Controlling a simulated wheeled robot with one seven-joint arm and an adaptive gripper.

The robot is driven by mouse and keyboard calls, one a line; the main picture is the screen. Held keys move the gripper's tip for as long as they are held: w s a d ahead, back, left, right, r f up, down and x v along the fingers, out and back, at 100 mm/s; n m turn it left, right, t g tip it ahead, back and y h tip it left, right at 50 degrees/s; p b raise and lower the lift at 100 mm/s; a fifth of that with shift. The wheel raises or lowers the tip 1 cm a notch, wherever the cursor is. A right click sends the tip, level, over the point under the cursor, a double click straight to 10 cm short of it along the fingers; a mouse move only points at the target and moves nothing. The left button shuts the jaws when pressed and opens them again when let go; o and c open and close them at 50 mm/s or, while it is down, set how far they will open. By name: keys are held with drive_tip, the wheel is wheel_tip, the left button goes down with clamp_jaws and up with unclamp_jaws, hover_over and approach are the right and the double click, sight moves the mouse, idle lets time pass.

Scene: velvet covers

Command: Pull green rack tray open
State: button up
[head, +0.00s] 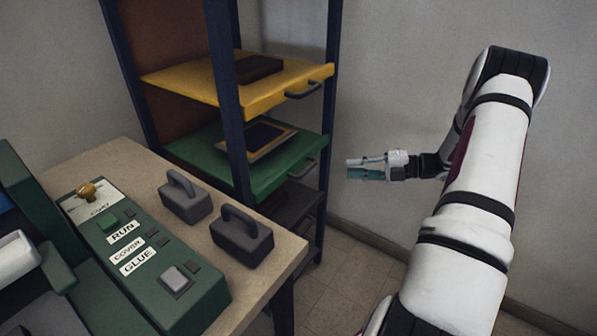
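The green rack tray (253,179) sits in the dark blue rack, below the yellow tray. Its dark bar handle (302,168) is on its right front edge. A dark flat item with a tan border (262,140) lies on the green tray. A rack post hides part of the tray. My gripper (349,169) is to the right of the handle, apart from it, with its fingers pointing left. A gap seems to show between its fingers, and nothing is seen between them.
The yellow tray (245,97) with its own handle is above, holding a dark block (258,69). A dark tray (291,204) is below. A table (118,157) at lower left bears two grey weights with handles (241,240) and a green control panel (150,262). Floor (345,255) is clear.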

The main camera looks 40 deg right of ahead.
sight(309, 167)
drive_tip(key=b+x, duration=0.1)
drive_tip(key=x, duration=1.2)
drive_tip(key=shift+w+a+f+b, duration=0.1)
drive_tip(key=shift+w+a+b, duration=0.1)
drive_tip(key=shift+w+b, duration=0.15)
clamp_jaws()
